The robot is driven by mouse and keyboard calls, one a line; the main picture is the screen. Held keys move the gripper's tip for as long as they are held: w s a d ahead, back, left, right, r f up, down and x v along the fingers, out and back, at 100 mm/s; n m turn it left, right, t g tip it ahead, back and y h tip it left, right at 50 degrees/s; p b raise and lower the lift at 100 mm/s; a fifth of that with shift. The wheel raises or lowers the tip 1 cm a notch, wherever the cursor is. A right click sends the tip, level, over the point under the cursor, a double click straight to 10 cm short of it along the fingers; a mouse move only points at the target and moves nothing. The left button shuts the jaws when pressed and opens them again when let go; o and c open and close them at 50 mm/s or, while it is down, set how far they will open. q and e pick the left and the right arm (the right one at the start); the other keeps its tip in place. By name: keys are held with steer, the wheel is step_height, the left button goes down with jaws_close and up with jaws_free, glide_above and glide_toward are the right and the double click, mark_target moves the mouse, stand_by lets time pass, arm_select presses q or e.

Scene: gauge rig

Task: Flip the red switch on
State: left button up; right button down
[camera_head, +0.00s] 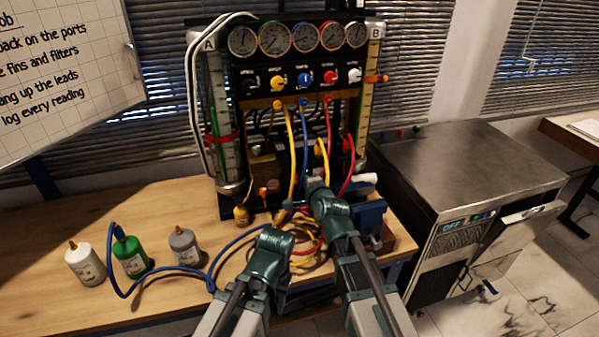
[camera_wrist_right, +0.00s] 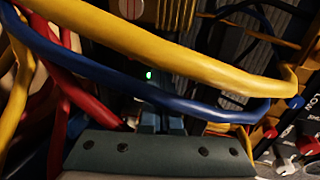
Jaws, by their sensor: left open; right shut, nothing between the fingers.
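I cannot clearly make out a red switch in either view. A red knob (camera_head: 329,76) sits in the row of knobs on the gauge rig (camera_head: 290,62), but I cannot tell whether it is the switch. My right gripper (camera_head: 316,184) is shut and empty, low in front of the rig among the hoses. It also shows in the right wrist view (camera_wrist_right: 160,120), its fingers partly behind a yellow hose (camera_wrist_right: 170,45) and a blue hose (camera_wrist_right: 180,105). A small green light (camera_wrist_right: 149,75) glows beyond the fingers. My left gripper (camera_head: 278,228) is open, lower and to the left, near coiled hoses.
Several hoses, including a red hose (camera_head: 350,165), hang before the rig. White (camera_head: 86,268), green (camera_head: 131,258) and grey (camera_head: 185,249) bottles stand on the wooden bench (camera_head: 50,225) at left. A metal-topped machine (camera_head: 465,165) stands at right. The bench's left part is mostly clear.

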arm_select(q)
step_height(320, 180, up, 4)
steer(key=p, duration=0.3)
steer(key=shift+r, duration=0.25)
arm_select(e)
steer(key=s+d+r, duration=0.1)
steer(key=s+r, duration=0.3)
steer(key=s, duration=0.2)
steer(key=shift+d+r, duration=0.25)
steer(key=shift+d, duration=0.1)
arm_select(q)
steer(key=shift+d, duration=0.1)
